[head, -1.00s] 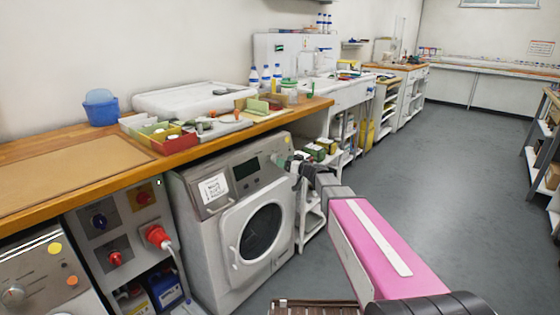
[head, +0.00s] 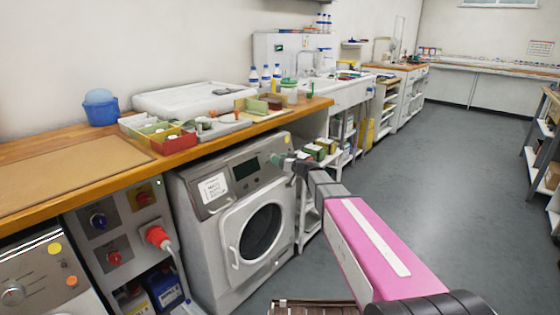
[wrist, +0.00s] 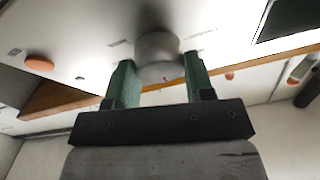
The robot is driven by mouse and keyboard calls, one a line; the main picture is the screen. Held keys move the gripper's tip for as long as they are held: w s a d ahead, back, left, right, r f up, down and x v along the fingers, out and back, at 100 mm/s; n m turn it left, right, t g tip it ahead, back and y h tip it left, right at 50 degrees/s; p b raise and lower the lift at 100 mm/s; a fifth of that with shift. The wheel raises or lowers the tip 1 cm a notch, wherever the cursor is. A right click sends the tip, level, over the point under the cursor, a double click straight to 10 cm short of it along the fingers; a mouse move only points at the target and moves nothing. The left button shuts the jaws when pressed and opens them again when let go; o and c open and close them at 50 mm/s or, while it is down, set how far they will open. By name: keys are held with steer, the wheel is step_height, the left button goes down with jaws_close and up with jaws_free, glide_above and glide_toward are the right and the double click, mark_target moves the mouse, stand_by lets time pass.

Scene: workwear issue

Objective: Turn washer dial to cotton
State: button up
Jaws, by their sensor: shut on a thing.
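The washer (head: 205,262) stands under the wooden counter, with its round door shut. My gripper (wrist: 160,73) is shut on the dial, one finger on each side. In the head view, my gripper (head: 284,162) is at the right end of the washer's control panel and hides the dial. The dial's programme labels are too small to read.
The counter edge (head: 130,173) runs just above the washer panel. A display (head: 246,168) and a paper note (head: 213,187) are left of my gripper. The grey floor (head: 440,180) at right is open.

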steer(key=shift+m, duration=0.3)
steer(key=shift+s+a+m+t+h, duration=0.1)
steer(key=shift+m+t+h, duration=0.35)
steer(key=shift+m, duration=1.2)
steer(key=shift+w+d+m+t+h, duration=0.15)
steer(key=shift+m+h, duration=0.45)
steer(key=shift+m, duration=1.1)
steer(key=shift+s+a+m+t+h, duration=0.15)
steer(key=shift+m+t+h, duration=0.35)
steer(key=shift+m, duration=1.15)
steer(key=shift+h, duration=0.25)
steer(key=o, duration=0.9)
